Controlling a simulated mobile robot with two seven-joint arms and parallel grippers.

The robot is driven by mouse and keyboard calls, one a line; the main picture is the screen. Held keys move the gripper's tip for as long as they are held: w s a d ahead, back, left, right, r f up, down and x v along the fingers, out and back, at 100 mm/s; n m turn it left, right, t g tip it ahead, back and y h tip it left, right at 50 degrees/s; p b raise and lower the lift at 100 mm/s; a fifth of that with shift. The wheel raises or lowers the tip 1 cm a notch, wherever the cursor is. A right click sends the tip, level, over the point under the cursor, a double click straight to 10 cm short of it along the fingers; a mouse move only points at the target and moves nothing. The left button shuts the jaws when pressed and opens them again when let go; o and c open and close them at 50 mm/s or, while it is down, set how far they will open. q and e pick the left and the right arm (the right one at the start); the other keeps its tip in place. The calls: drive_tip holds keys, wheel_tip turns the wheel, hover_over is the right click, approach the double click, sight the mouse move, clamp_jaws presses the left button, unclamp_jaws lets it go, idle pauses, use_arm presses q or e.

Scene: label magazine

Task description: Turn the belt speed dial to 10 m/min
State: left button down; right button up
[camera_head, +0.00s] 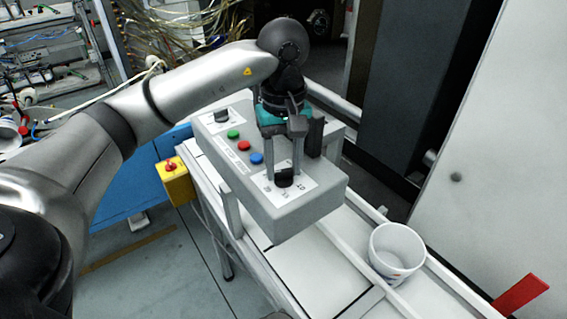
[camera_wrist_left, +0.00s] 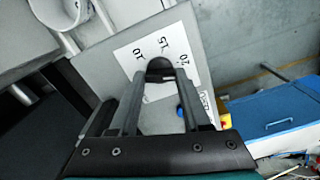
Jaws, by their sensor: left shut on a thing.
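The belt speed dial (camera_head: 284,180) is a black knob on a white label plate (camera_head: 303,178) at the near end of the grey control box (camera_head: 283,222). My left gripper (camera_head: 283,172) reaches down from above, its two fingers shut on the dial's sides. In the left wrist view the dial (camera_wrist_left: 160,66) shows between the fingertips of the gripper (camera_wrist_left: 163,82). Printed numbers, which look like 10, 15 and 20, stand around the dial on the plate (camera_wrist_left: 150,53). Which number the dial points at cannot be told. My right gripper is out of view.
Green (camera_head: 233,134), red (camera_head: 244,146) and blue (camera_head: 256,158) buttons sit on the box beside a second black knob (camera_head: 221,115). A yellow box with a red button (camera_head: 176,180) is at left. A white cup (camera_head: 397,254) stands on the conveyor at right.

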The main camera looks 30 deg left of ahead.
use_arm(q)
drive_tip(key=n, duration=0.3)
drive_tip(key=shift+b, duration=0.35)
drive_tip(key=n, duration=0.3)
drive_tip(key=shift+n+b, duration=0.3)
drive_tip(key=n, duration=1.3)
drive_tip(key=shift+n, duration=0.3)
drive_tip(key=n, duration=0.3)
drive_tip(key=shift+n, duration=0.3)
drive_tip(key=shift+n+p, duration=0.35)
drive_tip(key=shift+n, duration=1.55)
